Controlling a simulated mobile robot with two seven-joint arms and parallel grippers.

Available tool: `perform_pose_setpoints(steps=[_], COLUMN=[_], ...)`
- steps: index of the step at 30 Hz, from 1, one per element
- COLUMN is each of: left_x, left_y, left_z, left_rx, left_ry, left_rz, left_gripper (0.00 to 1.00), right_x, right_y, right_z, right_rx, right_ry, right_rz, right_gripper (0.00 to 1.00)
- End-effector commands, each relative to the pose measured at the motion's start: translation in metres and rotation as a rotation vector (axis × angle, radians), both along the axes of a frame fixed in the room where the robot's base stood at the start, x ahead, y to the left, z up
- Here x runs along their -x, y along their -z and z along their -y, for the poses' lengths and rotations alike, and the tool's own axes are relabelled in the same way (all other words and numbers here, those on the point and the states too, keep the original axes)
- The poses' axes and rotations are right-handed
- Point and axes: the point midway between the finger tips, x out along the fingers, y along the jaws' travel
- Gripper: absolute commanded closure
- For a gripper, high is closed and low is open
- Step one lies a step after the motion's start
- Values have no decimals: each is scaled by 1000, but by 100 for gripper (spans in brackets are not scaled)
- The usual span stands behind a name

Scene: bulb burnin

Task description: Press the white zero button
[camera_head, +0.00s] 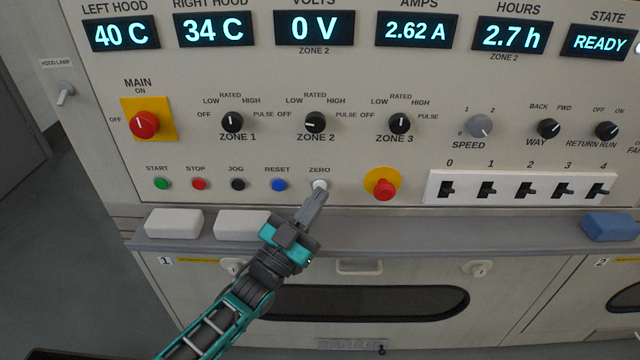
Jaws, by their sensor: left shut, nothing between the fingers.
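The white zero button (320,184) sits at the right end of the row of small buttons, under the label ZERO. My left gripper (321,194) is shut and empty. Its fingertips are at the lower edge of the white button in the picture and cover part of it. I cannot tell whether they touch it. My right gripper is not in view.
The blue reset button (278,185) is left of the white one. A red emergency knob (384,189) on a yellow disc is to the right. A grey ledge (400,230) runs below, with white blocks (174,223) and a blue block (609,227) on it.

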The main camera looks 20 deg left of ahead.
Motion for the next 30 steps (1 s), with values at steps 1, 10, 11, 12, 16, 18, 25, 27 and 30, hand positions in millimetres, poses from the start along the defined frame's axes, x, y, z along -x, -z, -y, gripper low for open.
perform_pose_setpoints(steps=[1,10,11,12,16,18,25,27,30], left_x=[-2,29,31,34,39,39,39,39,39], left_y=[-3,-3,-3,-3,-2,-2,-2,-2,-2], left_z=[-6,5,5,6,8,8,9,9,9], left_rx=[-5,-4,-4,-4,-5,-5,-4,-4,-4], left_ry=[-16,-12,-12,-11,-10,-10,-8,-8,-8], left_rz=[-6,-3,-2,-2,0,1,2,2,2], left_gripper=[100,100,100,100,100,100,100,100,100], right_x=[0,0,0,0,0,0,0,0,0], right_y=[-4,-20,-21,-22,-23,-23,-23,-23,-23], right_z=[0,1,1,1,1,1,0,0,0], right_rx=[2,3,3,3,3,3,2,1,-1], right_ry=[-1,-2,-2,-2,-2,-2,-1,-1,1], right_rz=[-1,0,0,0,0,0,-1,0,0], right_gripper=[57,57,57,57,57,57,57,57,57])
